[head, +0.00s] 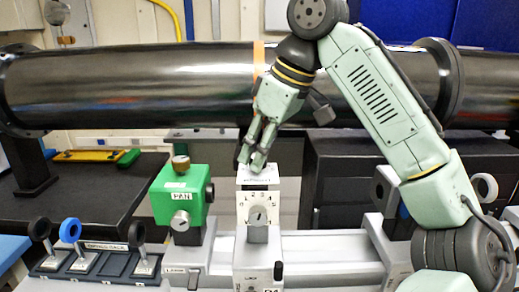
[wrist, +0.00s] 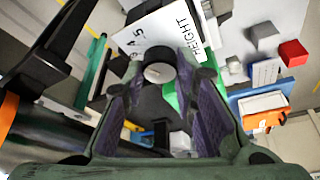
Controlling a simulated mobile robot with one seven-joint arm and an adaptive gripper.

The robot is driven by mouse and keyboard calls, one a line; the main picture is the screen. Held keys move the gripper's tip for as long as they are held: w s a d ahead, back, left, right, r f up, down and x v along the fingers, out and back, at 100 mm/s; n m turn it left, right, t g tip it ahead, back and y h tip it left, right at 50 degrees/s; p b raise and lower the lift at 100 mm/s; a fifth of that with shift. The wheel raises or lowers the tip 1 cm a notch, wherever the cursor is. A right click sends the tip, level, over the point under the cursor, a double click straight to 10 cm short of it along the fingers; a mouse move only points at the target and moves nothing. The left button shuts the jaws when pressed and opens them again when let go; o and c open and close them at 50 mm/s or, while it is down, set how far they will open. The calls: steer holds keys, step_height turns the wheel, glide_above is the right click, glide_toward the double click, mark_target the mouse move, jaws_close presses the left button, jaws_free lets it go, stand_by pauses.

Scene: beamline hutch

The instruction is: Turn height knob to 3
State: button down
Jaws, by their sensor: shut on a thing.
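The white height unit (head: 244,222) stands in the middle of the head view, with a numbered dial on its front. A round grey dial piece (head: 258,215) sits at the dial's centre; its exact reading is too small to tell. My gripper (head: 254,164) points down at the unit's top, and its fingers hide what they hold there. In the wrist view the fingers (wrist: 162,95) close around a round grey knob (wrist: 158,73), beside the white plate (wrist: 160,32) marked HEIGHT.
A green PAN unit (head: 178,194) with its own knobs stands close to the left. A long black tube (head: 130,88) runs behind my gripper. A rack of ring-handled pieces (head: 105,262) is at the front left.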

steer(key=n, duration=0.2)
steer(key=n+g, duration=0.1)
steer(key=n, duration=0.1)
steer(key=shift+w+g+y, duration=0.1)
steer(key=shift+g+y, duration=0.2)
steer(key=shift+y, duration=0.1)
steer(key=shift+n+g, duration=0.8)
steer(key=shift+n, duration=1.7)
steer(key=c, duration=1.3)
jaws_free()
